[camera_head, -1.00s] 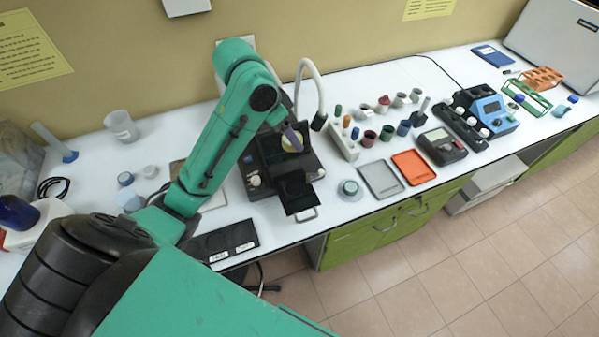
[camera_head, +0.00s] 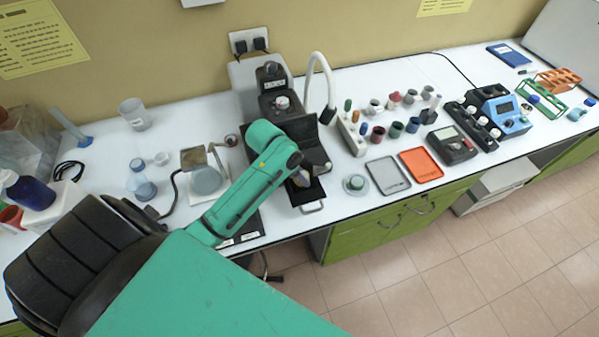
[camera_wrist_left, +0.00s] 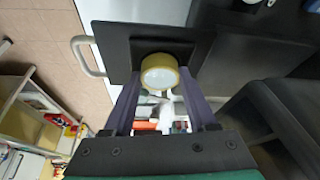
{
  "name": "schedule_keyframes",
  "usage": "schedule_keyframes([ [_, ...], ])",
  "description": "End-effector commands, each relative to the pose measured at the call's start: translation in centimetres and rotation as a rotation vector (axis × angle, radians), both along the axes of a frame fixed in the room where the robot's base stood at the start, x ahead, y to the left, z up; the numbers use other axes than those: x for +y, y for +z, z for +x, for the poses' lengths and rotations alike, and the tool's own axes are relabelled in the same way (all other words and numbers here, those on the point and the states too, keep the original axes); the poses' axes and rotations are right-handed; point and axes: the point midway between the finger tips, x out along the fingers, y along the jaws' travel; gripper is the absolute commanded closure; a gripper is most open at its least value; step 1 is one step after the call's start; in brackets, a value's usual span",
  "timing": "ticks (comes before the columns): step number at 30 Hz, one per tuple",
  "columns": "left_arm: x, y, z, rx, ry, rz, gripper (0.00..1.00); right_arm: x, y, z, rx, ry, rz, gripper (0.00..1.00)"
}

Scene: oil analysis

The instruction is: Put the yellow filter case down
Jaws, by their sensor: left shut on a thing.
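My left gripper (camera_head: 301,179) is over the black pull-out tray (camera_head: 309,194) at the front of the black instrument (camera_head: 300,140). In the left wrist view, my left gripper (camera_wrist_left: 160,84) is shut on the yellow filter case (camera_wrist_left: 160,58), a round ring with a pale middle. The case is at the fingertips, in front of the dark tray (camera_wrist_left: 115,48) with its metal handle. I cannot tell whether the case touches the tray. In the head view my own arm and fingers largely hide the case. My right gripper is not in view.
To the right are a small blue-green round container (camera_head: 355,184), a grey tray (camera_head: 388,176) and an orange tray (camera_head: 426,166). A black flat plate (camera_head: 245,232) lies left, partly under my arm. The counter edge is close in front.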

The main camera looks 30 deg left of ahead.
Motion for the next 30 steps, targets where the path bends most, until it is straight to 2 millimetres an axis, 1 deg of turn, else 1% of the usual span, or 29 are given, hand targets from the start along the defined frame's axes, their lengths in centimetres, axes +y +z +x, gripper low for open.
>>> schedule_keyframes([
  [8, 0.0, -0.7, 0.0, 0.003, 0.0, -0.001, 0.95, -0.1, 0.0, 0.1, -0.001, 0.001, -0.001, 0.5],
  [9, 0.0, -0.8, -0.1, 0.003, 0.0, -0.001, 0.31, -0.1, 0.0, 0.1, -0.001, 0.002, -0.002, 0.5],
  [15, 0.0, -0.8, -0.2, 0.007, 0.0, -0.001, 0.3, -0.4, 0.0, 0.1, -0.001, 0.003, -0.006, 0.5],
  [19, 0.1, 0.2, -0.3, 0.006, 0.001, 0.0, 0.3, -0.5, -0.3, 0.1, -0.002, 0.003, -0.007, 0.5],
  [23, 0.6, 2.3, -1.0, 0.001, -0.001, 0.002, 0.3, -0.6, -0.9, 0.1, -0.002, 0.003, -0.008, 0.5],
  [30, 1.6, 7.2, -2.6, -0.004, 0.001, 0.002, 0.3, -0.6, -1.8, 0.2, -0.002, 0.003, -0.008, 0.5],
])
